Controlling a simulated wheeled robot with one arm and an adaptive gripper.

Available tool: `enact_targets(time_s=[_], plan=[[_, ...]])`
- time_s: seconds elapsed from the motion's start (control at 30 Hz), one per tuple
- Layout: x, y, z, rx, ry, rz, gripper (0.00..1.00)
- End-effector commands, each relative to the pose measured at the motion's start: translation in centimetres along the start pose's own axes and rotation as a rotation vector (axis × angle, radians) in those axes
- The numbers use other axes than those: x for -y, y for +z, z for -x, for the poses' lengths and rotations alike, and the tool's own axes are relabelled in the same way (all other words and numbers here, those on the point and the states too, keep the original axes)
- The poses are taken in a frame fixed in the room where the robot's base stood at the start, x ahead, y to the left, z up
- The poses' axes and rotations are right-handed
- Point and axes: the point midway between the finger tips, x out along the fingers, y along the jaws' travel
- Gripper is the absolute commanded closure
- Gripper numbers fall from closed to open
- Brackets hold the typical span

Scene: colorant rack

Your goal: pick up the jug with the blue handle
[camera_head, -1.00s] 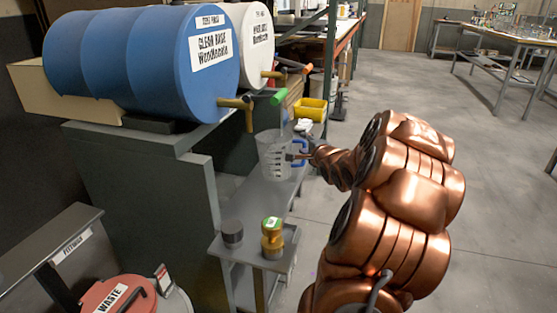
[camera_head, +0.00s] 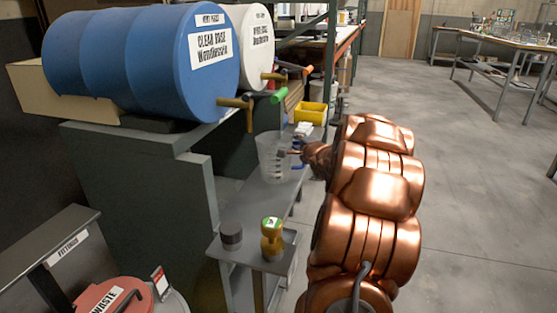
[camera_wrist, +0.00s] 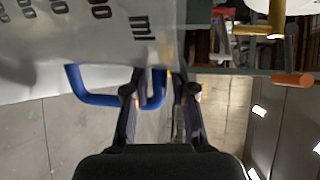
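The clear jug (camera_head: 268,160) with millilitre marks stands upright on the narrow grey shelf below the drum taps. Its blue handle (camera_head: 298,166) is on the right side, mostly hidden by my gripper in the head view. My gripper (camera_head: 291,153) is right at the handle side of the jug. In the wrist view, the jug wall (camera_wrist: 90,35) fills the upper left. The blue handle (camera_wrist: 95,99) passes behind the left finger, and part of it shows between the fingers. My gripper (camera_wrist: 160,80) has its two fingers apart, with a gap beside the handle.
A blue drum (camera_head: 140,65) and a white drum (camera_head: 248,45) lie above, with taps reaching over the shelf near the jug. A yellow bin (camera_head: 311,113) is behind. A yellow container (camera_head: 272,240) and a dark tin (camera_head: 231,235) stand in front.

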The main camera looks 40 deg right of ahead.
Motion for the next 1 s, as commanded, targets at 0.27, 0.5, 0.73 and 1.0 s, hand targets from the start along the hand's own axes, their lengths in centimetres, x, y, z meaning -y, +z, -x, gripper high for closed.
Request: enact_targets(time_s=[0.27, 0.5, 0.73, 1.0], plan=[[-0.02, -0.02, 0.01, 0.0, 0.0, 0.0, 1.0], [-0.01, -0.01, 0.01, 0.0, 0.0, 0.0, 1.0], [0.01, -0.01, 0.01, 0.0, 0.0, 0.0, 1.0], [0.77, 0.08, 0.13, 0.001, -0.002, 0.0, 1.0]])
